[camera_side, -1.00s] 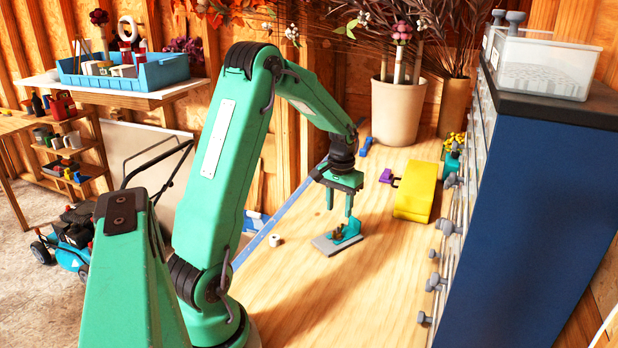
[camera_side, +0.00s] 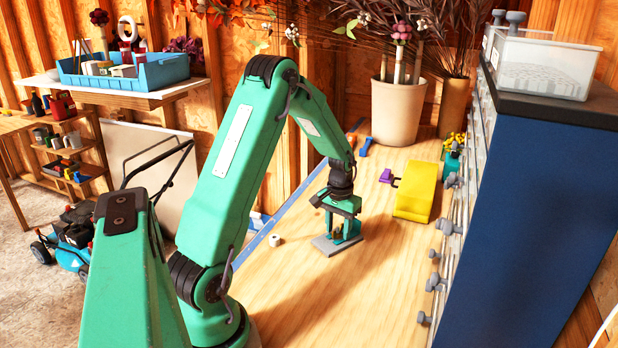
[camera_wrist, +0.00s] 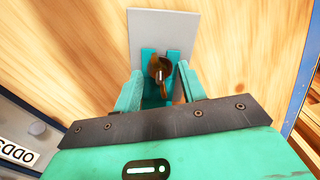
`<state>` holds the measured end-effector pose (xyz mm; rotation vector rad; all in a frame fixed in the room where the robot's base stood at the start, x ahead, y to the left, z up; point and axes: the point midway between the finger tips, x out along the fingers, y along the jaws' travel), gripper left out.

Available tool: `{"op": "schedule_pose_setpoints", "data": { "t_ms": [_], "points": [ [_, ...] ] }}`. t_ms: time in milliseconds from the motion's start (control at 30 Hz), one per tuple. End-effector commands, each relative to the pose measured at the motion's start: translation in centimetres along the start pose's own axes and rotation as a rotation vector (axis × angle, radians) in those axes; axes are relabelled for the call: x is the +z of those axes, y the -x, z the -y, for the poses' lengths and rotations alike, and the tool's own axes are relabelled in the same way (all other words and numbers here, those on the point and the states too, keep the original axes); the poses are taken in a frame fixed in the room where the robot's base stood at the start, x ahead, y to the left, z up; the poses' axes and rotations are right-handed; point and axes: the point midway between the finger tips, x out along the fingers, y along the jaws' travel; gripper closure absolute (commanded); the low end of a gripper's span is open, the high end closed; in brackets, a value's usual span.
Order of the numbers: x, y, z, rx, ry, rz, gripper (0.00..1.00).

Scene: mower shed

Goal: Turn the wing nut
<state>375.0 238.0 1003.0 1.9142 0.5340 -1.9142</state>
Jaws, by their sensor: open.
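In the side view the plate (camera_side: 322,247) lies on the wooden bench, and the nut is small and partly hidden by the fingers. My gripper (camera_side: 338,236) points down over the bracket, with its fingers low near the plate. In the wrist view my gripper (camera_wrist: 161,72) is open, one finger on each side of the nut. I see gaps between the fingers and the nut there; contact is not clear.
A yellow block-like object (camera_side: 416,192) and a purple clamp-like item (camera_side: 387,176) lie behind, to the right. A white cylindrical piece (camera_side: 275,240) lies left of the plate. A blue cabinet (camera_side: 530,200) borders the bench on the right. The front bench is clear.

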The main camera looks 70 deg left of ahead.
Motion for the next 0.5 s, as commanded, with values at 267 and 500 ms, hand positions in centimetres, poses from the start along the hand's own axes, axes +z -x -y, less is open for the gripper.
{"op": "schedule_pose_setpoints", "data": {
  "t_ms": [267, 500],
  "points": [
    [0.00, 0.01, 0.00, 0.000, 0.000, 0.000, 1.00],
    [0.00, 0.02, 0.00, 0.000, -0.011, 0.000, 1.00]
  ]
}}
